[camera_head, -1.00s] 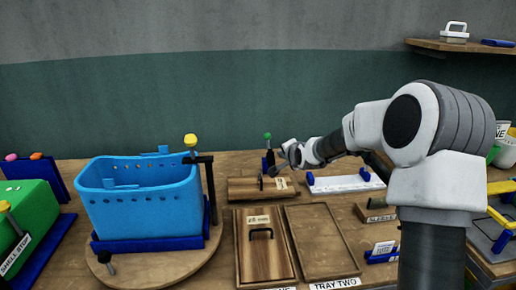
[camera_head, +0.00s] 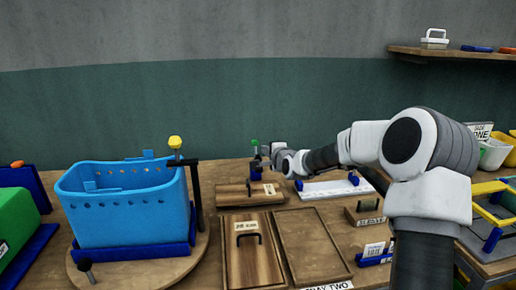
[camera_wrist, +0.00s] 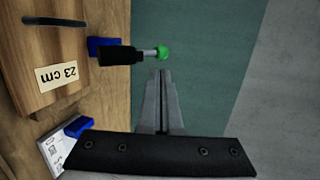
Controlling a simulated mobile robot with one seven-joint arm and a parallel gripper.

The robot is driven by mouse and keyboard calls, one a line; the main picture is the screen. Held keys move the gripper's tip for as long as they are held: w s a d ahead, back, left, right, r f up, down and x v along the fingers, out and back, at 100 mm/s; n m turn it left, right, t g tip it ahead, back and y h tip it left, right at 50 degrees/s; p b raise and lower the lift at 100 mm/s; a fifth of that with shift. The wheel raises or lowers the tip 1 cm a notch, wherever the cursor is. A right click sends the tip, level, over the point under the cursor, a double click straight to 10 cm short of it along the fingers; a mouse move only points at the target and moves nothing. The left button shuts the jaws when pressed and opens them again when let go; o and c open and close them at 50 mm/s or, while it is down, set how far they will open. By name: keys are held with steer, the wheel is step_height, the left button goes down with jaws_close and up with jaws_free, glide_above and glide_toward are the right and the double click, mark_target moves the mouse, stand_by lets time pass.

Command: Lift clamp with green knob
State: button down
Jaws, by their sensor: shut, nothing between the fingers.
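The clamp's green knob (camera_head: 254,142) stands at the back of the table, near the wall. It tops a dark post over a blue base (camera_head: 257,174). My gripper (camera_head: 264,150) is just right of the knob, partly covering the post. In the wrist view, the green knob (camera_wrist: 164,53) sits on a short metal stem with a black sleeve (camera_wrist: 120,56), beside a blue block (camera_wrist: 100,46). My gripper's fingers (camera_wrist: 163,72) are shut with nothing between them. Their tips point at the knob with a small gap in the picture; I cannot tell whether they touch.
A wooden block labelled 23 cm (camera_wrist: 70,40) lies beside the clamp. A blue perforated tub (camera_head: 125,210) with a yellow-knobbed clamp (camera_head: 176,142) stands left. A lidded tray (camera_head: 252,262) and an empty tray (camera_head: 312,250) lie in front. A white board (camera_head: 330,190) lies to the right.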

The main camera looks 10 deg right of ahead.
mark_target(256, 141)
steer(key=x, duration=0.8)
steer(key=shift+w, duration=0.1)
steer(key=shift+w+r+b, duration=0.25)
steer(key=shift+w+b, duration=0.1)
steer(key=shift+w, duration=0.9)
steer(key=shift+s, duration=0.1)
